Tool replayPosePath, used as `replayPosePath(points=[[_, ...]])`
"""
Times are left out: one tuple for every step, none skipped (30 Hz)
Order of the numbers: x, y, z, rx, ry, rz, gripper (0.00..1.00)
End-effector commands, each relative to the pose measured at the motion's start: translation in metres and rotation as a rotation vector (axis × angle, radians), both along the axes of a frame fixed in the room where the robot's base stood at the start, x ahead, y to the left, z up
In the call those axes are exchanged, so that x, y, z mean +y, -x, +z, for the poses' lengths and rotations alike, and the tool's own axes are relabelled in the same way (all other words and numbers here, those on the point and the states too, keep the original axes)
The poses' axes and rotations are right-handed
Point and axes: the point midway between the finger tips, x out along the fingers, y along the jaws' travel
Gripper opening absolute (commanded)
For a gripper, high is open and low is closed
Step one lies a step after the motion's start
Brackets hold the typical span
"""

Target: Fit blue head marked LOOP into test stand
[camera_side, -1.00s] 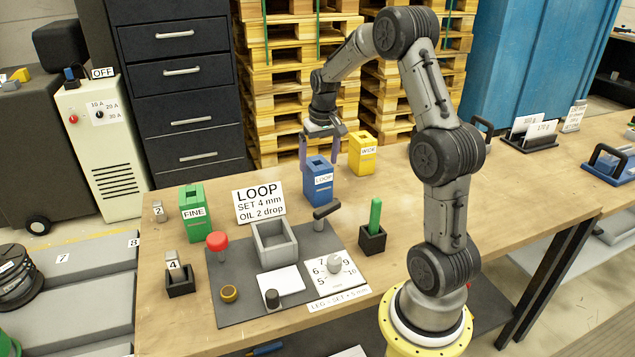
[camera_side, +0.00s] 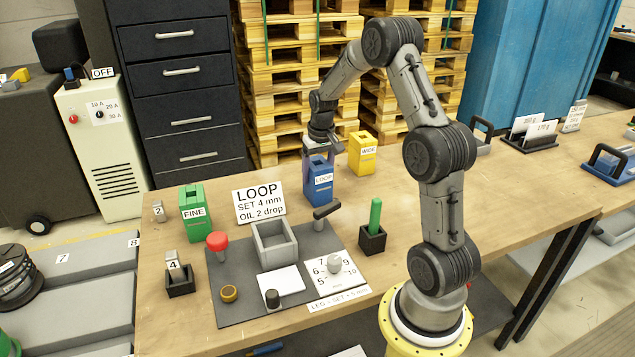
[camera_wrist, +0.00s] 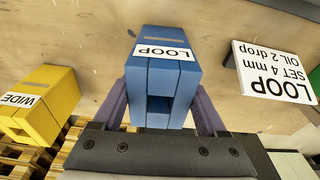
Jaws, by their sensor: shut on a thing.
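The blue head marked LOOP (camera_side: 319,184) stands upright on the bench toward the back. My gripper (camera_side: 320,158) is above it, pointing down, with its fingers on either side. In the wrist view the blue head (camera_wrist: 162,80) sits between the two purple fingers (camera_wrist: 160,112), which are shut on its sides. The test stand, a grey open-topped box (camera_side: 274,246), is on the dark mat in front and to the left of the blue head. The box is empty.
A yellow head marked WIDE (camera_side: 362,155) stands close behind to the right. A green head marked FINE (camera_side: 194,214) is at left. The LOOP sign (camera_side: 260,204), red knob (camera_side: 217,242), black lever (camera_side: 326,211) and green-handled tool (camera_side: 375,218) surround the box.

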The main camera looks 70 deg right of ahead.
Motion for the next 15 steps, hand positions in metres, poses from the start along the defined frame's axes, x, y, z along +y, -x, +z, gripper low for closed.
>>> replayPosePath(points=[[0.0, -0.0001, 0.0004, 0.0, 0.0, 0.0, 0.33], [0.0, -0.0001, 0.0004, 0.0, 0.0, 0.0, 0.28], [0.0, -0.0002, 0.0004, 0.0, 0.0, 0.0, 0.21], [0.0, -0.0002, 0.0005, 0.0, 0.0, 0.0, 0.15], [0.0, -0.0002, 0.0005, 0.0, 0.0, 0.0, 0.1], [0.0, -0.0002, 0.0005, 0.0, 0.0, 0.0, 0.03], [0.0, -0.0001, 0.0006, -0.001, 0.001, 0.0, 0.0], [0.0, -0.0001, 0.0006, -0.001, 0.001, 0.0, 0.0], [0.0001, -0.0002, 0.0006, -0.001, 0.001, 0.0, 0.0], [0.0001, -0.0002, 0.0007, -0.001, 0.001, 0.0, 0.0], [0.0001, -0.0002, 0.0007, -0.001, 0.001, 0.0, 0.0], [-0.0012, -0.0017, 0.0037, -0.007, 0.006, 0.0, 0.0], [-0.0013, -0.0018, 0.0037, -0.007, 0.006, 0.0, 0.0], [-0.0013, -0.0018, 0.0037, -0.007, 0.006, 0.0, 0.0], [-0.0013, -0.0018, 0.0037, -0.007, 0.006, 0.0, 0.0]])
